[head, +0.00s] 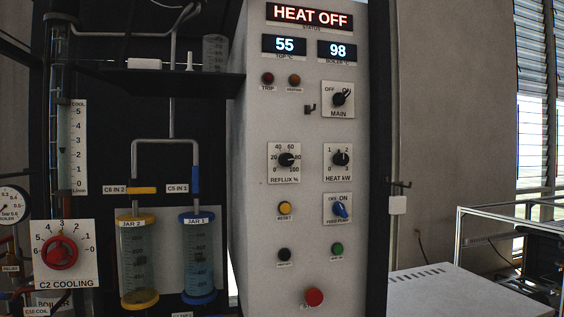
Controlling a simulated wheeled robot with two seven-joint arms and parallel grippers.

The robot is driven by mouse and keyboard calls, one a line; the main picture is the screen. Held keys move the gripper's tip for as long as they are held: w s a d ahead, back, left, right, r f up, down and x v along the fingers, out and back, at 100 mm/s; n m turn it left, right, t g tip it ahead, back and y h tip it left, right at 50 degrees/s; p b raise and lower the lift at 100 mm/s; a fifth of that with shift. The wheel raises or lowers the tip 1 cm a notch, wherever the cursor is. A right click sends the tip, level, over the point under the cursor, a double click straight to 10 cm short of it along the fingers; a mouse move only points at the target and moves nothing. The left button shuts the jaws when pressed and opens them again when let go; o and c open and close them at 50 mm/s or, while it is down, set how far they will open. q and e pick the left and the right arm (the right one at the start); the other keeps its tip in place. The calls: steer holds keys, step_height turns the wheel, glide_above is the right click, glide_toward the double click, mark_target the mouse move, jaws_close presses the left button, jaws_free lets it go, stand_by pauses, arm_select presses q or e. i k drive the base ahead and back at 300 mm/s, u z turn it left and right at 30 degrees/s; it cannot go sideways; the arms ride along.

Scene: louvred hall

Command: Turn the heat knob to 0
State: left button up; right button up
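The heat knob (340,159) is a small black dial on a white plate marked 0, 1, 2, 3 and "HEAT kW", on the right side of the grey control panel (256,120). Its pointer looks turned roughly upward, between 1 and 2; the exact setting is too small to tell. The status display (309,16) at the top reads "HEAT OFF". Neither of my grippers is in view, and nothing touches or covers the knob.
The main switch (339,99) is above the heat knob, the reflux knob (286,160) to its left and the blue feed pump switch (340,210) below. A red push button (314,297) sticks out low down. A small hook (311,109) is left of the main switch.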

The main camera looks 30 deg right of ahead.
mark_target(340, 160)
steer(key=u, duration=0.45)
steer(key=i, duration=0.95)
steer(key=z, duration=1.7)
